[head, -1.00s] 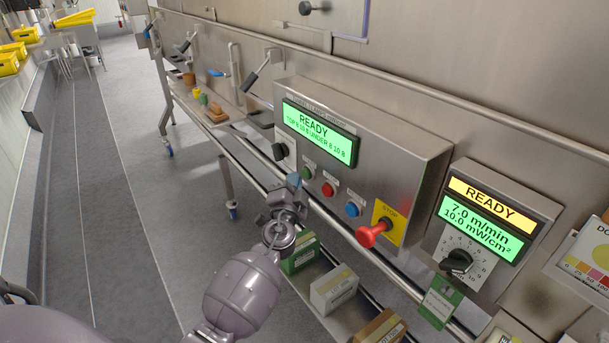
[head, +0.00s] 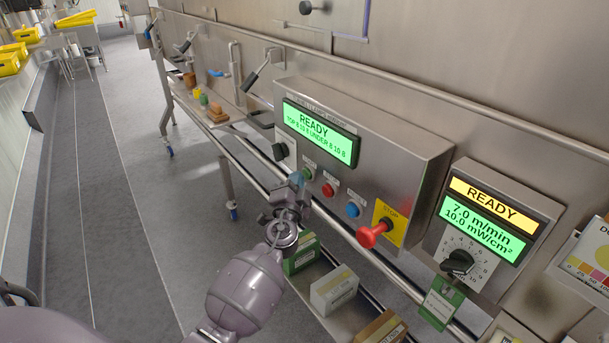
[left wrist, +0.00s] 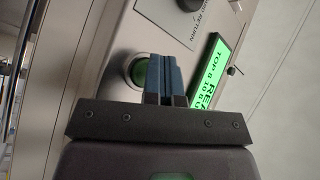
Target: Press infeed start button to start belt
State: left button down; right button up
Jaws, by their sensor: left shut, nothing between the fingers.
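The steel control panel (head: 400,170) has a green lit screen (head: 318,132) reading READY. Below the screen is a row of a green button (head: 308,174), a red button (head: 328,190) and a blue button (head: 352,209). The small labels above them are too small to read. My left gripper (head: 296,181) is shut and empty, its tips just beside the green button. In the left wrist view the blue fingers (left wrist: 163,78) overlap the edge of the green button (left wrist: 140,72); I cannot tell whether they touch it. My right gripper is not in view.
A red stop knob (head: 371,233) sticks out on a yellow plate right of the buttons. A black selector knob (head: 280,151) is left of them. A second box (head: 490,225) reads READY and 7.0 m/min. Small cartons (head: 334,290) stand on a shelf below.

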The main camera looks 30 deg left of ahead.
pick_arm(q)
jog(key=shift+w+d, duration=0.1)
jog(key=shift+w, duration=0.1)
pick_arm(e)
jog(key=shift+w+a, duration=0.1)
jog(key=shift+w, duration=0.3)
pick_arm(q)
jog(key=shift+s, duration=0.1)
jog(key=shift+s+a, duration=0.35)
jog(key=shift+s, duration=0.45)
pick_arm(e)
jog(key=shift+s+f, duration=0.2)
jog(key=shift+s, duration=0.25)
